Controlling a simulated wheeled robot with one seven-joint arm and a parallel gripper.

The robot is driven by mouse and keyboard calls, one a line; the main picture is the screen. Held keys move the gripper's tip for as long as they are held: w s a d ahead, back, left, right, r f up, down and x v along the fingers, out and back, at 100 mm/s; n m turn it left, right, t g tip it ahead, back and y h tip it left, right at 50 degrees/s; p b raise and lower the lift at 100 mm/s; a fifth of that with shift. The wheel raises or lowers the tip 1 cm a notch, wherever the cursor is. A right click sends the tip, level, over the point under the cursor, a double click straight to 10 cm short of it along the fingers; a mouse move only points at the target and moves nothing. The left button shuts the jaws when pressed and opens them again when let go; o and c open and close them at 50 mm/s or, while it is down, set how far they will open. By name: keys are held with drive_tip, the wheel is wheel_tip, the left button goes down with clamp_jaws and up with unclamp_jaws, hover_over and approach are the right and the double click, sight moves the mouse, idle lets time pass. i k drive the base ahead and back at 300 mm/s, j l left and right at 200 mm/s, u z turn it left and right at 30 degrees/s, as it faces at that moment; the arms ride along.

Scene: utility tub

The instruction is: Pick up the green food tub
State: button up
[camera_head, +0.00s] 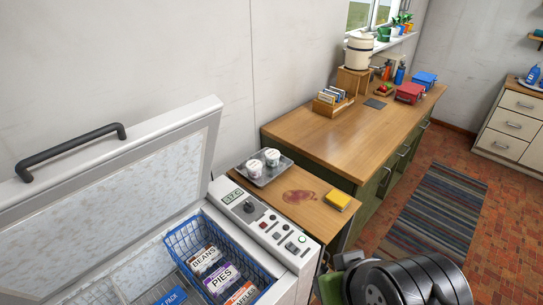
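I cannot make out a green food tub for certain. A small green and grey thing (331,287) shows at the bottom, partly hidden by my dark arm, and I cannot tell what it is. The open chest freezer (290,262) has a blue wire basket (187,243) with packs marked BEANS, PIES and WAFFLES. My black arm shows at the bottom right; its fingers are not in view.
The freezer lid (110,190) stands raised at the left. A yellow block (338,200) lies on the low wooden top near a reddish stain. The longer counter (340,140) holds a card rack, a red box and a blue box. A striped rug (435,215) lies on the brick floor.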

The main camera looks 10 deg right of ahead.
sight(273, 156)
drive_tip(key=l+u, duration=0.2)
drive_tip(key=l, duration=0.35)
drive_tip(key=l+u, duration=0.2)
drive_tip(key=l, duration=0.35)
drive_tip(key=k+l+u, duration=0.25)
drive_tip(key=l, duration=0.3)
drive_tip(key=i+l+u, duration=0.25)
drive_tip(key=l, duration=0.4)
drive_tip(key=l+u, duration=0.2)
drive_tip(key=l, duration=0.45)
drive_tip(key=i+l+u, duration=0.1)
drive_tip(key=l+u, duration=0.15)
drive_tip(key=l, duration=0.45)
drive_tip(key=i+l+u, duration=0.4)
drive_tip(key=l, duration=0.35)
